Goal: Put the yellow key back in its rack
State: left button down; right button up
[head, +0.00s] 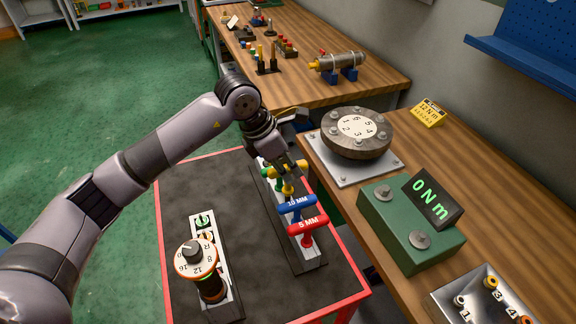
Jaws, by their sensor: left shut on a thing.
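My left gripper (288,168) reaches in from the left over the far end of a key rack (312,262) on the dark cart top. It is shut on the yellow key (288,188), whose handle shows just below the fingers. The fingers partly hide the key, and I cannot tell whether its shaft is in a rack hole. In the rack stand a blue T-handle key (297,204) marked 10 MM and a red one (307,226) marked 5 MM. A green handle (279,184) shows beside the yellow key. My right gripper is not in view.
A dial tool (196,258) stands in a second rack at the cart's front left. On the bench to the right are a round numbered flange (357,132), a green torque meter (408,232) reading 0 Nm, and a numbered tray (480,300). The cart's middle is clear.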

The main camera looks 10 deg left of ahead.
aim_at(288, 188)
pick_arm(q)
jog(key=shift+f+b, duration=0.3)
jog(key=shift+f, duration=0.1)
jog(key=shift+f+b, duration=0.95)
jog(key=shift+f, duration=0.15)
dwell(0.6)
jog(key=shift+f+b, duration=1.15)
jog(key=shift+f, duration=0.2)
dwell(0.5)
jog(key=shift+s+f+b, duration=0.1)
jog(key=shift+f+b, duration=0.1)
jog(key=shift+b, duration=0.1)
dwell(1.0)
jog(key=c, duration=1.4)
grip_release()
jog(key=shift+c, duration=0.2)
jog(key=shift+o, duration=0.2)
jog(key=shift+r, duration=0.1)
jog(key=v, duration=1.2)
